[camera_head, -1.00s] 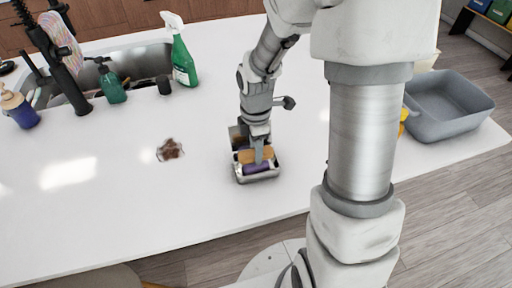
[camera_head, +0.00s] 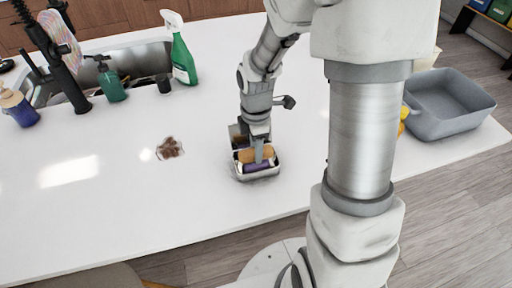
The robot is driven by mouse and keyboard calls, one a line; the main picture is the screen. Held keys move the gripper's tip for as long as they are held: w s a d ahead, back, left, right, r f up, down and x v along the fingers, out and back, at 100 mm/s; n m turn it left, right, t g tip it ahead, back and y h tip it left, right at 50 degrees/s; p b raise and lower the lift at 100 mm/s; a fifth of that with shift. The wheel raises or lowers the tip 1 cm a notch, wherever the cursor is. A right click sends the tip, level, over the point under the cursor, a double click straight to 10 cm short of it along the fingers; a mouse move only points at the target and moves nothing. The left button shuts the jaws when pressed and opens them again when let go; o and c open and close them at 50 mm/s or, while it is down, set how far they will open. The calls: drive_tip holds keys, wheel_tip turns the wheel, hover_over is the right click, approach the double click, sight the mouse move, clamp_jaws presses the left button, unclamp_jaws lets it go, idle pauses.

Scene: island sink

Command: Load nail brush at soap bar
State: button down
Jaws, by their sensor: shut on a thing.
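My gripper (camera_head: 259,155) points down into a small metal tin (camera_head: 260,179) on the white counter. It is shut on a tan, wooden-looking piece, which I take for the nail brush (camera_head: 246,156). A dark purple block, perhaps the soap bar (camera_head: 257,167), lies in the front of the tin, just below and in front of the brush. The fingers hide part of both. I cannot tell whether the brush touches the purple block or the tin floor.
A grey tub (camera_head: 450,105) stands right. The counter's front left is clear.

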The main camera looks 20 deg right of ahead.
drive_tip(key=shift+f, duration=0.45)
idle(1.1)
wheel_tip(320, 180, up, 7)
drive_tip(key=p, duration=0.6)
drive_tip(key=shift+r, duration=0.1)
idle(0.9)
